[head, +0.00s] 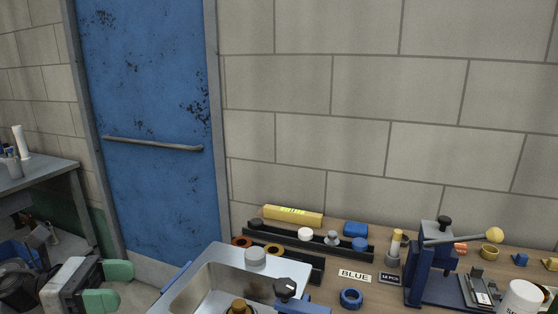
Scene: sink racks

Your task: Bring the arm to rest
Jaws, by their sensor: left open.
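My left gripper (116,285) is at the lower left of the head view, out over the floor to the left of the bench. It has green fingertips that stand apart with nothing between them. It is clear of the sink and the racks. My right gripper is not in the head view.
A metal sink (208,272) is at the bench's left end, with a dark rack (313,246) behind it. A blue press (431,265) with a yellow-knobbed lever, a BLUE sign (354,275) and a blue ring (350,298) stand to the right. A grey table (40,176) is far left.

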